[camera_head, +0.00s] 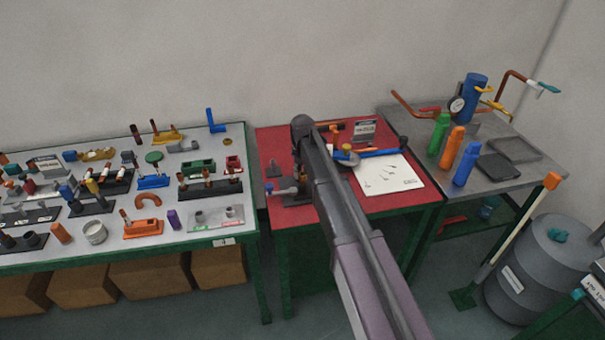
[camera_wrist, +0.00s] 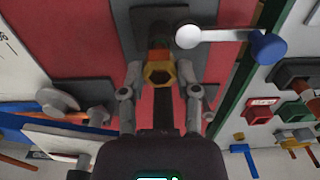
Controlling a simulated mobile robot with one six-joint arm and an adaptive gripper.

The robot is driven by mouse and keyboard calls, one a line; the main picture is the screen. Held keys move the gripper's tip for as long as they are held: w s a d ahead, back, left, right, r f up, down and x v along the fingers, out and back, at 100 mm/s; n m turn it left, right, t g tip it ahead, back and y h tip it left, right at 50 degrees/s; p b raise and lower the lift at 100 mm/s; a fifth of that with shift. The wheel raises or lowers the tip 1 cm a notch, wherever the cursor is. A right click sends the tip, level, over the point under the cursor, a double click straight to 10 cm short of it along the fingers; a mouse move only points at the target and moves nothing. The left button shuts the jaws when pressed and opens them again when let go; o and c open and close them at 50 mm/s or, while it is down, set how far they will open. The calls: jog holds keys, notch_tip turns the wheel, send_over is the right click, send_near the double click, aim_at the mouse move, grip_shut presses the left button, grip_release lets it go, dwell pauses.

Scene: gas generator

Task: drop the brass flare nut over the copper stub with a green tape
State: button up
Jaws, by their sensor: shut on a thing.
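My gripper (camera_wrist: 160,74) is shut on the brass flare nut (camera_wrist: 159,73), a hexagonal ring between its two fingertips in the wrist view. The stub is in a grey clamp fixture on the red table, beside a white lever with a blue knob (camera_wrist: 268,46). I cannot tell whether nut and stub touch. In the head view my arm hides much of this spot; the clamp's blue-knobbed lever (camera_head: 283,190) shows at left.
The red table (camera_head: 350,205) also holds a white sheet (camera_head: 395,178) and a blue-handled tool (camera_head: 380,153). A white table (camera_head: 190,240) with many fittings stands to the left. A grey table (camera_head: 500,187) with several bottles stands to the right.

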jog(key=shift+f+b, duration=0.95)
jog(key=shift+f, duration=0.05)
jog(key=o, duration=0.9)
jog(key=shift+r, duration=0.15)
notch_tip(320, 180, up, 9)
jog(key=p, duration=0.9)
jog(key=shift+f, duration=0.2)
jog(key=s+d+f+b, duration=0.1)
jog(key=s, duration=0.4)
jog(key=s+d+f+b, duration=0.1)
jog(key=s+f+b, duration=0.1)
jog(key=s, duration=0.3)
jog(key=s+d+f+b, duration=0.1)
jog(key=s+f+b, duration=0.1)
jog(key=s, duration=0.3)
jog(key=shift+s+d, duration=0.3)
jog(key=shift+d, duration=0.05)
